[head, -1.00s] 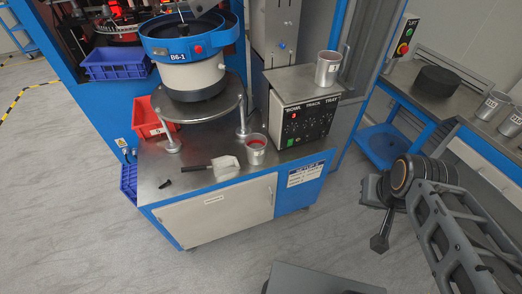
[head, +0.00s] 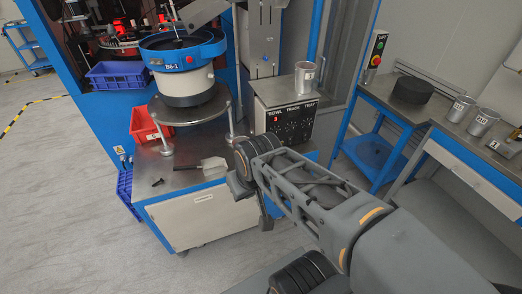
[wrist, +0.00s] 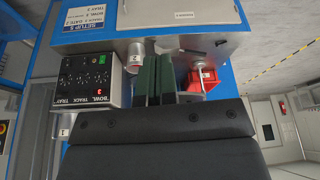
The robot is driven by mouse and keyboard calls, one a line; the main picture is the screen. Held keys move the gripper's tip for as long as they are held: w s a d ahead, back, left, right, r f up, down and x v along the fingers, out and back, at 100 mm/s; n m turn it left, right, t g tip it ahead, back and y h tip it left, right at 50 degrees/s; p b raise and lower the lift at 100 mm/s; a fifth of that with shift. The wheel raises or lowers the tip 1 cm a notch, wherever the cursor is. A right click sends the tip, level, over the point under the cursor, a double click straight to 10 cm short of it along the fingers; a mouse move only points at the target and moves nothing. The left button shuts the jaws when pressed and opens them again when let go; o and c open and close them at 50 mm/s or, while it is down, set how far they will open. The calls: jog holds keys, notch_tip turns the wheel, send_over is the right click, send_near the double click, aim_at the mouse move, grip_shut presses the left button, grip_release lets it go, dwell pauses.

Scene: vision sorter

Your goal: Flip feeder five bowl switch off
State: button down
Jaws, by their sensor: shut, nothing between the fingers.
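The control box (head: 283,128), labelled BOWL, TRACK and TRAY, stands on the right of the steel bench. Its dark panel has rows of small switches and a lit red digit. In the wrist view the box (wrist: 88,82) appears upside down at the left, with a green light on its panel. The switch positions are too small to read. The blue-rimmed bowl feeder (head: 184,60) stands left of the box; its label seems to read B6-1. My gripper (wrist: 159,62) shows two green fingers, shut and empty, apart from the panel. My arm hides part of the bench in the head view.
A metal cup (head: 305,78) stands on the box. Another cup (wrist: 135,60) and a scoop (head: 205,164) are on the bench top. A side table with cups (head: 484,122) is at right.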

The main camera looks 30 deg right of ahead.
jog(key=shift+d, duration=0.1)
jog(key=w+d+f+n+t+h+b, duration=0.4)
jog(key=w+d+f+n+t+b, duration=0.35)
jog(key=w+d+f+b, duration=1.15)
jog(key=w+d+f+n+t+y+b, duration=0.1)
jog(key=d+f+n+t+b, duration=0.7)
jog(key=b, duration=0.6)
notch_tip(320, 180, down, 3)
jog(key=shift+w+d+n, duration=0.25)
jog(key=shift+d+n, duration=0.2)
jog(key=shift+d, duration=0.7)
jog(key=b+x, duration=0.2)
jog(key=x, duration=1.2)
jog(key=shift+a+f, duration=0.1)
